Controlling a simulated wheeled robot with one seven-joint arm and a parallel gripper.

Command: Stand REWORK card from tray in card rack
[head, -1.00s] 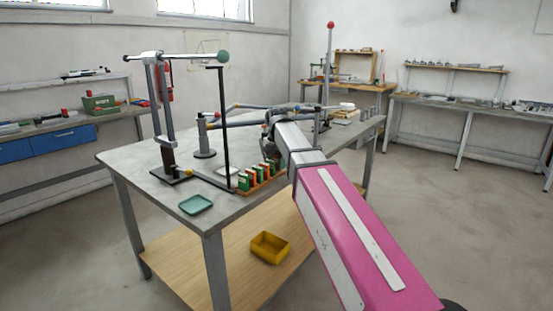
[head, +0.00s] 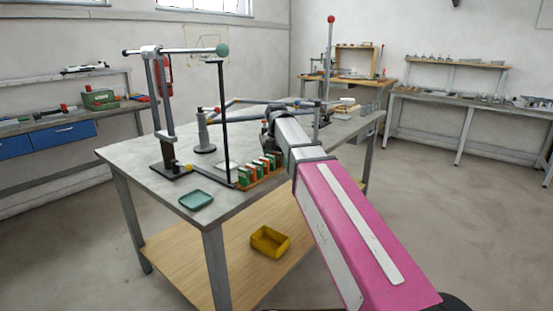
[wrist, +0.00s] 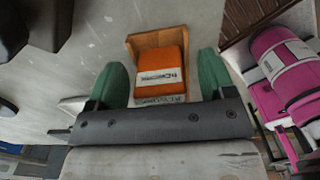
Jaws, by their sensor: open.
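In the wrist view my gripper (wrist: 161,82) is open, with one green fingertip on each side of an orange card (wrist: 160,66). The card has a white label and sits against a wooden holder (wrist: 137,40). A pale lettered strip (wrist: 178,100) shows below the card, partly hidden by my gripper's dark bar; I cannot read it surely. In the head view the wooden card rack (head: 262,179) holds several green and orange cards near the table's front edge. A teal tray (head: 196,200) lies empty at the table's near corner. My fingertips are hidden there behind my arm.
A thin black post (head: 224,125) stands just left of the rack. A taller grey stand (head: 164,100) with a horizontal bar rises behind the tray. A grey cylinder (head: 204,135) stands farther back. A yellow bin (head: 270,242) sits on the lower shelf.

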